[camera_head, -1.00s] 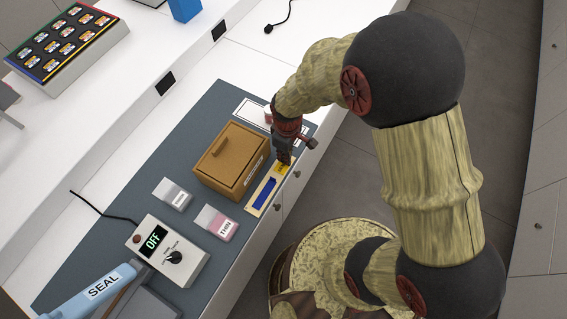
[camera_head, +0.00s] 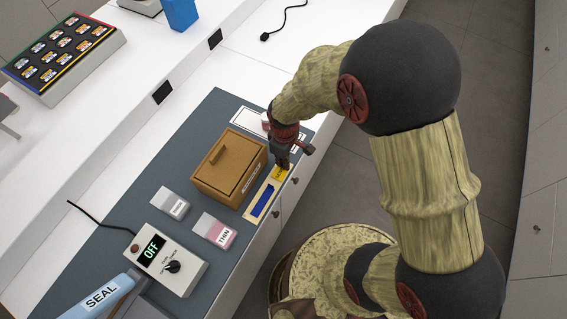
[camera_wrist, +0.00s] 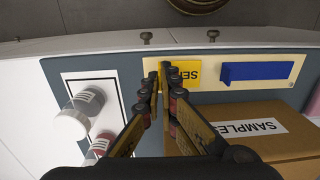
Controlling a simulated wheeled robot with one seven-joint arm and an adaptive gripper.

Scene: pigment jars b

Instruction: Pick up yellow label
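The yellow label (camera_head: 281,174) lies at the far end of a narrow cream tray (camera_head: 251,213), beside a blue block (camera_head: 263,201). In the wrist view the yellow label (camera_wrist: 187,72) shows a few upside-down black letters, and its left part is hidden behind a finger. My gripper (camera_head: 283,167) points down at the label's end of the tray. In the wrist view the fingertips of my gripper (camera_wrist: 160,75) are close together over the label's left edge. I cannot tell whether they touch or pinch it.
A brown lidded box (camera_head: 231,168) marked SAMPLES stands right beside the tray.

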